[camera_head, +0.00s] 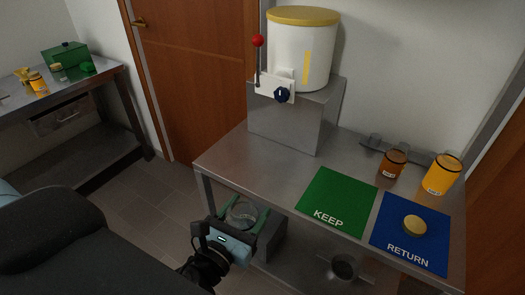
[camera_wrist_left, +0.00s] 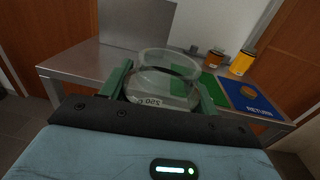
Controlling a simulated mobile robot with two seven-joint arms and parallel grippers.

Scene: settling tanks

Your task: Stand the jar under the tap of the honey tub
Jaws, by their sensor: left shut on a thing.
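The honey tub (camera_head: 300,55) is white with a yellow lid and a yellow level stripe. It stands on a steel block (camera_head: 290,122) at the table's back left. My right gripper is not in view.
A green KEEP mat (camera_head: 337,199) and a blue RETURN mat (camera_head: 385,240) lie on the steel table (camera_head: 240,160). A yellow lid (camera_head: 414,225) is on the blue mat. Two filled jars (camera_head: 440,175) stand behind. The table before the block is clear.

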